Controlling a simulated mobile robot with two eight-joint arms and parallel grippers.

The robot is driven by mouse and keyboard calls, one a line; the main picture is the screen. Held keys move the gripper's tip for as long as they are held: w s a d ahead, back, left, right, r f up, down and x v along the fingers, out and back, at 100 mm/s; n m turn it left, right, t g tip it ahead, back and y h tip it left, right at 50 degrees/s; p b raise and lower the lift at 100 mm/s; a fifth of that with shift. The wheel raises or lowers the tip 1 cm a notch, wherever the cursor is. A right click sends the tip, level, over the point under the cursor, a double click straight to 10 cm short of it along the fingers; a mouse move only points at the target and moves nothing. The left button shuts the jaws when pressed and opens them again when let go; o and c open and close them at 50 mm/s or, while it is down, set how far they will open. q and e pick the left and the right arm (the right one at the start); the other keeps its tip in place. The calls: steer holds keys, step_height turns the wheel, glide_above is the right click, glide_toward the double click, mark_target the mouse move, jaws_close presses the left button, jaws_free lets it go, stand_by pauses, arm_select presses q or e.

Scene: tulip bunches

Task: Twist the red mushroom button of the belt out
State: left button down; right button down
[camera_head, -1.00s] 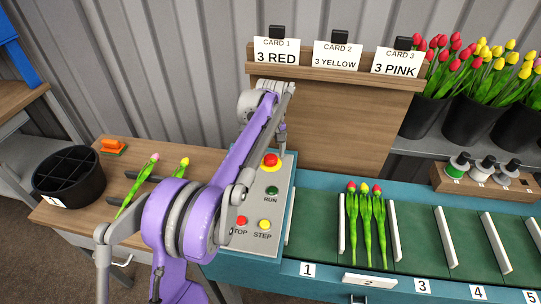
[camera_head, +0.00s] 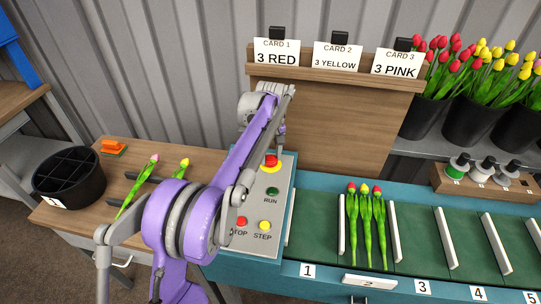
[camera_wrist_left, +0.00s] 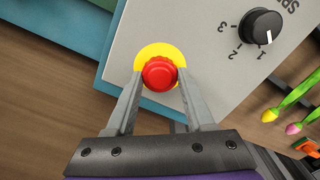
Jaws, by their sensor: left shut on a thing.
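The red mushroom button (camera_head: 270,161) sits on a yellow disc at the top of the grey control panel (camera_head: 268,213). In the left wrist view the red button (camera_wrist_left: 160,73) lies between the two fingertips of my left gripper (camera_wrist_left: 160,80), which is shut on it. In the head view my left gripper (camera_head: 277,152) comes down from above at the button and partly covers it. My right gripper is not in view.
The panel has a green RUN button (camera_head: 272,191), a red STOP button (camera_head: 242,221), a yellow STEP button (camera_head: 264,225) and a black speed knob (camera_wrist_left: 262,26). Tulips lie on the green belt (camera_head: 430,235); a black bucket (camera_head: 69,190) stands left.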

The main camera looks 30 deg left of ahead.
arm_select(q)
steer(key=shift+m, duration=0.4)
steer(key=m+p, duration=0.1)
steer(key=m, duration=0.1)
steer(key=shift+m, duration=0.4)
steer(key=shift+m+p, duration=0.55)
steer(key=shift+m, duration=1.65)
steer(key=shift+c, duration=1.3)
jaws_free()
step_height(320, 180, up, 11)
steer(key=p, duration=0.1)
